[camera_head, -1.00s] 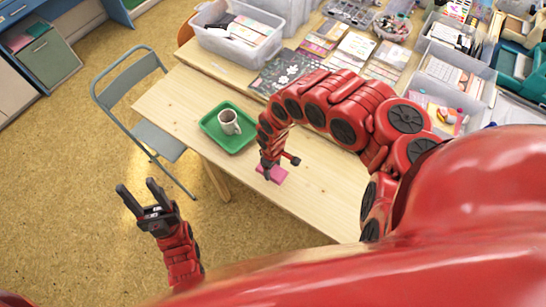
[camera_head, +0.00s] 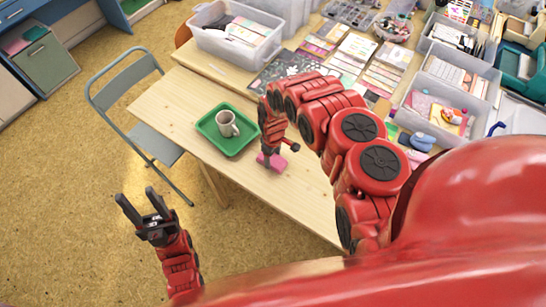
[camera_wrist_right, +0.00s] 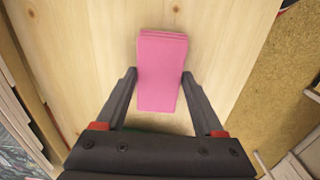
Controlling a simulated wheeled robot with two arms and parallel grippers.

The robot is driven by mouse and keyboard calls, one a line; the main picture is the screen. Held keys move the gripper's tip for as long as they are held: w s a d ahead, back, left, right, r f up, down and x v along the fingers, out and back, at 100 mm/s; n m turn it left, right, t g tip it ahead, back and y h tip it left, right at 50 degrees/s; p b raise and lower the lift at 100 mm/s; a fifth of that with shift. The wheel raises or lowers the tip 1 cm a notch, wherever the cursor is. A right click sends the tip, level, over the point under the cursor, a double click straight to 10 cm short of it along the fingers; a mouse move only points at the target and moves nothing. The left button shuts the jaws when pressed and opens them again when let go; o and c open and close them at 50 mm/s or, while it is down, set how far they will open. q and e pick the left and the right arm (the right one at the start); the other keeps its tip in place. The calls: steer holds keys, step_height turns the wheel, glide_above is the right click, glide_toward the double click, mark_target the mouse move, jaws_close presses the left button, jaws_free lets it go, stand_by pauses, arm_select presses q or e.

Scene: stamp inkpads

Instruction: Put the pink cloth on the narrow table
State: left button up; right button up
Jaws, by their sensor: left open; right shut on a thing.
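The pink cloth (camera_head: 272,162) is a folded pad, held low over the light wood narrow table (camera_head: 295,202), to the right of the green tray. I cannot tell whether it touches the tabletop. My right gripper (camera_head: 270,151) is above it, shut on it. In the right wrist view the fingers of the right gripper (camera_wrist_right: 159,76) press both sides of the cloth (camera_wrist_right: 162,55), with bare wood (camera_wrist_right: 225,50) around it. My left gripper (camera_head: 137,194) is open and empty, over the floor left of the table.
A green tray (camera_head: 208,126) with a grey mug (camera_head: 227,124) stands on the table close to the cloth. A grey folding chair (camera_head: 152,143) is at the left. Behind is another table with clear bins (camera_head: 238,45) and craft supplies. The table's front right part is bare.

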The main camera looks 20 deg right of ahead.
steer(key=shift+f, duration=0.15)
steer(key=o, duration=1.3)
steer(key=shift+o, duration=0.2)
